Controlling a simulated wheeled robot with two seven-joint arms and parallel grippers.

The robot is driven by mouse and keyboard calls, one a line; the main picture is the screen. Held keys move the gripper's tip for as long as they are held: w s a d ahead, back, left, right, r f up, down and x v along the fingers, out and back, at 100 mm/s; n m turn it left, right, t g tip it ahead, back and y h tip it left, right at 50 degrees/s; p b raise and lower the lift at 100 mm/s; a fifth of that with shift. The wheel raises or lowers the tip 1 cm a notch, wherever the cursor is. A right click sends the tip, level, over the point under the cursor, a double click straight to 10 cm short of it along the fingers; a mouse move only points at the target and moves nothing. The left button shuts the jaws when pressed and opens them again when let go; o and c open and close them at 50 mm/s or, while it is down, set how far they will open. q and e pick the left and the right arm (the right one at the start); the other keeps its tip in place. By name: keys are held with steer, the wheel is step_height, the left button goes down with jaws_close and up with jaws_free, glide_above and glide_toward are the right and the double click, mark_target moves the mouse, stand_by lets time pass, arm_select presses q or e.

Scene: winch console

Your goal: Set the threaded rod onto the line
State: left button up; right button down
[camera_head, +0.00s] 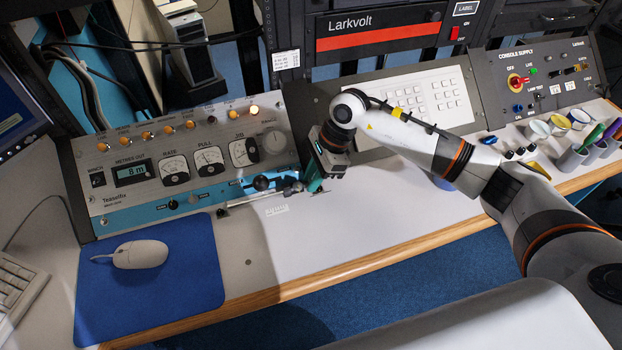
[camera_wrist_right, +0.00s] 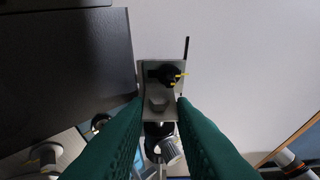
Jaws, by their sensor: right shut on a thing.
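My right gripper (camera_head: 315,184) reaches down to the desk just right of the blue-and-grey winch panel. In the right wrist view its green fingers (camera_wrist_right: 159,104) are shut on a small grey metal block (camera_wrist_right: 147,89). The block carries a hex-headed piece (camera_wrist_right: 158,101) and a black knob (camera_wrist_right: 169,74) with yellow marks. A thin dark rod (camera_wrist_right: 186,50) stands up beside it; I cannot tell whether it is threaded. In the head view a thin bar (camera_head: 240,204) with black knobs (camera_head: 262,183) lies left of the gripper. I cannot make out the line. My left gripper is out of view.
The winch panel (camera_head: 120,205) with dials and a sloped keypad panel (camera_head: 455,92) stand behind. A mouse (camera_head: 141,254) rests on a blue mat (camera_head: 100,308) at left. Coloured cups (camera_head: 572,160) stand at right. The white desk (camera_head: 350,220) is clear in front of my gripper.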

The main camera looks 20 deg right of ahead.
steer(key=shift+w, duration=0.1)
steer(key=c, duration=1.5)
jaws_free()
steer(key=b+v, duration=0.1)
steer(key=v, duration=1.1)
